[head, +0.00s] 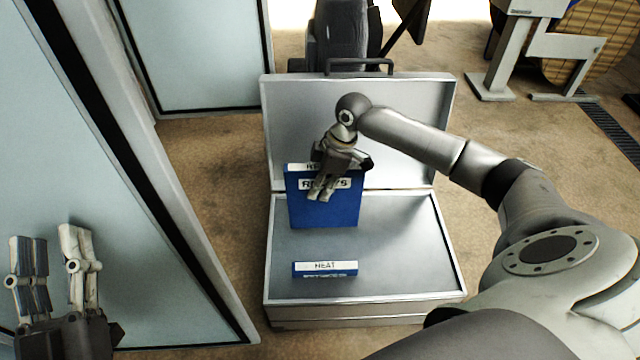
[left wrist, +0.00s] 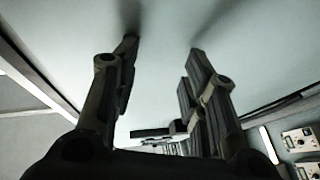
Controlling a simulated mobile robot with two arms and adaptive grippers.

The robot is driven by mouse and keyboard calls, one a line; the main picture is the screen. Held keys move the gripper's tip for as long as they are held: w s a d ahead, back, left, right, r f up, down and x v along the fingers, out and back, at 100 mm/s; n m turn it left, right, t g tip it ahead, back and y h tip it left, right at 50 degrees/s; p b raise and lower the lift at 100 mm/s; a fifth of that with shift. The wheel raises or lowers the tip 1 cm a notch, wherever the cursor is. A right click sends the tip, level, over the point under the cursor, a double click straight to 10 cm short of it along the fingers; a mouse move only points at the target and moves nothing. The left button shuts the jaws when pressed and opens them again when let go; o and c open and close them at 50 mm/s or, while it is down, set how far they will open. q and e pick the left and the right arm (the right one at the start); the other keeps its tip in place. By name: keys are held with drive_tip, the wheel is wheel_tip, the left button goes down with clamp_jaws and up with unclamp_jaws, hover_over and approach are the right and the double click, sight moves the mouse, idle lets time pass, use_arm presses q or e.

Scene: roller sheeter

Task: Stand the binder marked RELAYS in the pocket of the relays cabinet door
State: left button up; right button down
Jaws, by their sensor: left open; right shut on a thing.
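The blue binder (head: 345,213) stands in the open metal case, its white label partly covered by my right gripper; the letters that show fit RELAYS. My right gripper (head: 321,190) is shut on its upper part. My left gripper (head: 52,245) is open and empty in front of a large pale panel (head: 120,235) at the left, which looks like a cabinet door. In the left wrist view its two fingers (left wrist: 160,75) are spread before a pale surface (left wrist: 165,30). I cannot make out a door pocket or a cabinet label.
A second blue binder, marked HEAT (head: 325,269), lies in the front of the case (head: 400,285). The case's raised lid (head: 410,105) stands behind. Another pale panel (head: 190,50) is at the back left. Brown floor (head: 225,180) is clear between panel and case.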

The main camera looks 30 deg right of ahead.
use_arm(q)
drive_tip(key=shift+w+a+f+g+y+p, duration=0.1)
drive_tip(key=shift+w+f+g+y+p, duration=0.2)
drive_tip(key=shift+f+g, duration=0.45)
drive_tip(key=shift+w+f+g+y+p, duration=0.1)
drive_tip(key=shift+w+f+g+y, duration=0.2)
drive_tip(key=shift+f, duration=0.75)
